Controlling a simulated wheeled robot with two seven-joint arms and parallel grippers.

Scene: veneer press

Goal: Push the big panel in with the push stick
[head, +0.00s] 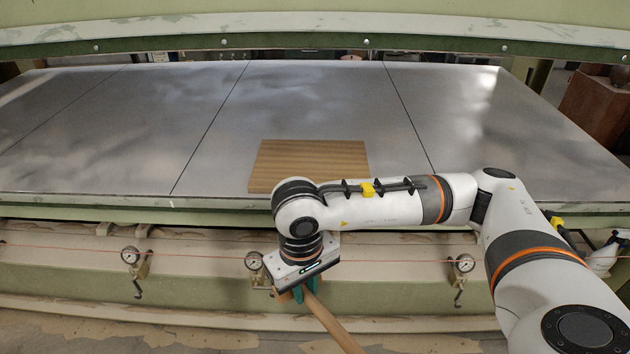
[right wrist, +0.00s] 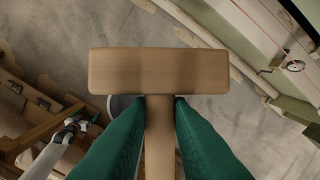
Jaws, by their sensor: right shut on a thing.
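The big panel (head: 308,160), a flat brown wood board, lies on the grey press bed, its near edge close to the bed's front edge. My right gripper (head: 303,295) is in front of the press, below bed height and apart from the panel. Its green fingers (right wrist: 160,105) are shut on the handle of the wooden push stick (head: 335,328). In the right wrist view the stick's wide crosspiece (right wrist: 158,70) lies just beyond the fingertips. No left gripper shows in the head view. A small white and dark shape with a green tip at the wrist view's lower left may be it.
The press bed (head: 90,120) is clear around the panel, with thin dark seams across it. The green upper press beam (head: 330,42) hangs above. Gauges (head: 131,255) and a thin red cord run along the press front. Wooden items (right wrist: 25,95) stand at the wrist view's left.

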